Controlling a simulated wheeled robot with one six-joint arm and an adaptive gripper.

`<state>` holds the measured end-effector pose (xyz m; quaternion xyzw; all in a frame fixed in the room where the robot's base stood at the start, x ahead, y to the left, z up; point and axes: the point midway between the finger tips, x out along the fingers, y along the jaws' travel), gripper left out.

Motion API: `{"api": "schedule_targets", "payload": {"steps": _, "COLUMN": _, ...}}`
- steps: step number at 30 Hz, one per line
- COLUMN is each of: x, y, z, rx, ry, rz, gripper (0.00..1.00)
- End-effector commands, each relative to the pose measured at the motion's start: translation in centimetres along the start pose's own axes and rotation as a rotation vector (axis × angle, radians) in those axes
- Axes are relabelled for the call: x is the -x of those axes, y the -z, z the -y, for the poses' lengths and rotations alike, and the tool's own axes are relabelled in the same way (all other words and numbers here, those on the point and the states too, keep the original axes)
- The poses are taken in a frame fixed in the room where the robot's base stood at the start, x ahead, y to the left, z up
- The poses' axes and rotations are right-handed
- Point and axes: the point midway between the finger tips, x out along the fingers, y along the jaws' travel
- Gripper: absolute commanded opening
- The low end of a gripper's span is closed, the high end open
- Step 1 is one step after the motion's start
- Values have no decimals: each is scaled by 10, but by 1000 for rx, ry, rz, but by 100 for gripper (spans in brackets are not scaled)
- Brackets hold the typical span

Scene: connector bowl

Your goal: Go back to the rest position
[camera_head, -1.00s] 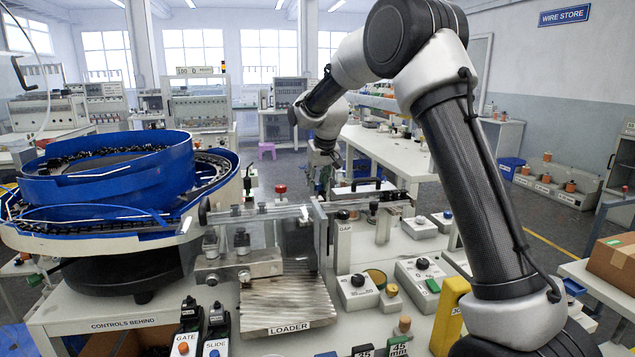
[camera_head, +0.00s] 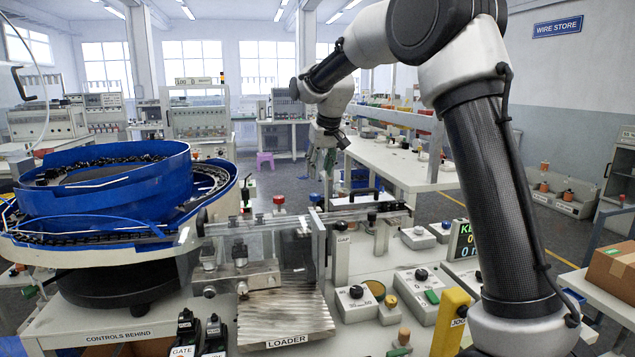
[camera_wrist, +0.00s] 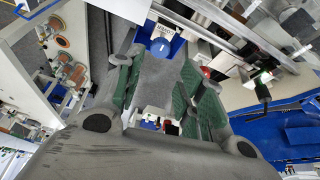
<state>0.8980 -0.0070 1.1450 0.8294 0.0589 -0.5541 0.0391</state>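My gripper (camera_head: 329,158) hangs at the end of my raised arm, above the far side of the feeder bench, near the middle of the head view. It is small there and its fingers are hard to make out. In the wrist view my gripper (camera_wrist: 158,85) shows two fingers with green pads, set apart with a gap between them. I see nothing held in the gap. The blue vibratory bowl (camera_head: 105,195) stands to the left, clear of my gripper. The metal loader block (camera_head: 285,315) is at the bench front.
A clear-topped rail (camera_head: 295,220) runs from the bowl across the bench. Control boxes (camera_head: 420,290) and a yellow post (camera_head: 450,322) stand at the right front. A long white table (camera_head: 400,165) lies behind. The air around my gripper looks free.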

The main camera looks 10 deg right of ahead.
Motion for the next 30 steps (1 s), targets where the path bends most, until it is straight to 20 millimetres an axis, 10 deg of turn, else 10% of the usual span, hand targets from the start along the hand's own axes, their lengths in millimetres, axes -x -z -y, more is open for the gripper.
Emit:
{"api": "schedule_targets", "payload": {"steps": 19, "x": 13, "y": -14, "z": 0, "rx": 22, "ry": 0, "rz": 35, "gripper": 39}}
{"api": "schedule_targets", "payload": {"steps": 24, "x": 0, "y": -81, "z": -6, "rx": 44, "ry": -2, "rz": 151, "gripper": 39}}
{"api": "schedule_targets", "payload": {"steps": 30, "x": 47, "y": -192, "z": -32, "rx": 30, "ry": -4, "rz": 221, "gripper": 39}}
